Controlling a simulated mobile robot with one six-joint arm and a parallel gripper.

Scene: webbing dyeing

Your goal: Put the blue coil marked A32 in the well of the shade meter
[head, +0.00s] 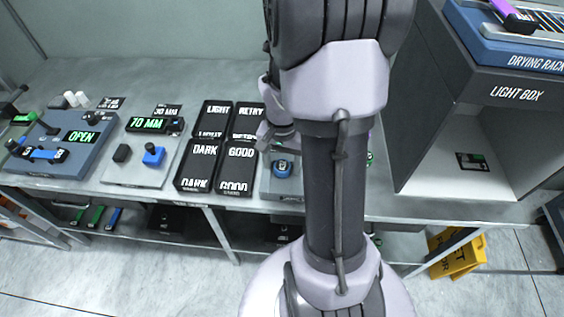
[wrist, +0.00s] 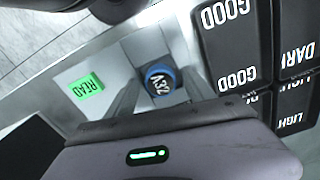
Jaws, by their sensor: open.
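The blue coil marked A32 (wrist: 160,82) lies face up on the grey shade meter (wrist: 113,60), apparently in its well. The well's rim is too small to make out. The coil also shows in the head view (head: 284,168), on the meter's visible front part (head: 277,188). A green display reading READ (wrist: 86,86) is on the meter. My gripper (wrist: 155,68) is open, with its fingers on either side of the coil and gaps visible. In the head view, my gripper (head: 272,138) is just above and behind the coil, partly hidden by my arm.
Black bins marked DARK (head: 196,165) and GOOD (head: 237,168) stand left of the meter. A 70 MM gauge (head: 150,125) and a blue device reading OPEN (head: 82,137) are farther left. The light box (head: 440,150) stands right. A yellow sign (head: 460,257) is on the floor.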

